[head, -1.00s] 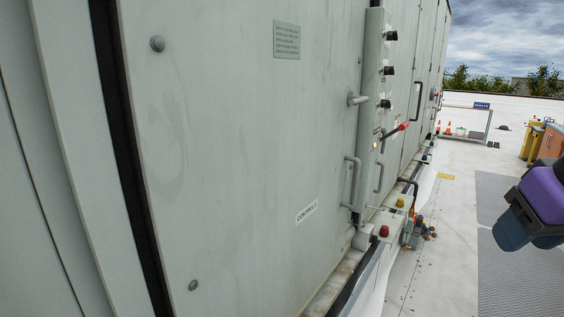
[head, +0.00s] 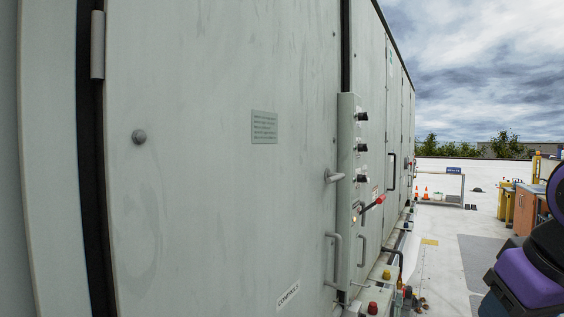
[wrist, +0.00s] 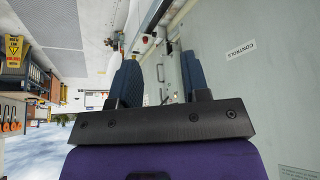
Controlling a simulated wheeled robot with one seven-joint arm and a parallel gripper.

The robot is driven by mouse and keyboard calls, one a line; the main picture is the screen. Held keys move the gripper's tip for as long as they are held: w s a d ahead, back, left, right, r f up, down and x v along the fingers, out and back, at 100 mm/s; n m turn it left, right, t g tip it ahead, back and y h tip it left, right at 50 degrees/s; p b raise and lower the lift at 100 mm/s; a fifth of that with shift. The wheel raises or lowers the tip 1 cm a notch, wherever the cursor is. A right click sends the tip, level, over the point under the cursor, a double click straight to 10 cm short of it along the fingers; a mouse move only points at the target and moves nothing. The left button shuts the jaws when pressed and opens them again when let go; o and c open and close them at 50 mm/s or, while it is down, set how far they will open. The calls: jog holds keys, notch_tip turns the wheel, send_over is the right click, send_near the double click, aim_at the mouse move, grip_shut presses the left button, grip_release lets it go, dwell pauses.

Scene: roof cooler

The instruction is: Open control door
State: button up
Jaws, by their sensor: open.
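The control door (head: 215,200) is a large pale grey-green panel filling the middle of the head view, and it looks shut. Its "CONTROLS" label (head: 288,294) is low on the panel and also shows in the wrist view (wrist: 241,50). A grey D-shaped handle (head: 336,260) is at the door's right edge, with a small grey lever (head: 333,176) above it. My gripper (wrist: 160,68) shows two blue fingers spread apart in the wrist view. A grey bar, likely a handle, appears between them in the picture; I cannot tell its distance. In the head view the fingertips are cut off.
Red and yellow buttons (head: 373,307) sit on a ledge below. An orange-fronted cabinet (head: 524,211) is at right. The pale roof floor between is mostly clear.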

jog(key=w+d+t, duration=0.1)
jog(key=w+t, duration=0.2)
jog(key=w, duration=1.1)
jog(key=n+t+y, duration=0.2)
jog(key=n+t, duration=0.1)
jog(key=t, duration=0.3)
send_near(340, 261)
jog(key=s+d+r, duration=0.4)
jog(key=s+d, duration=0.1)
jog(key=w+a+f+n+t+y, duration=0.1)
jog(key=w+a+f+t+y, duration=0.3)
jog(key=f, duration=0.3)
jog(key=shift+g, duration=0.6)
jog(key=x, duration=0.3)
jog(key=d+x, duration=0.1)
jog(key=x, duration=0.7)
jog(key=shift+w+d, duration=0.1)
jog(key=shift+w, duration=0.3)
grip_shut()
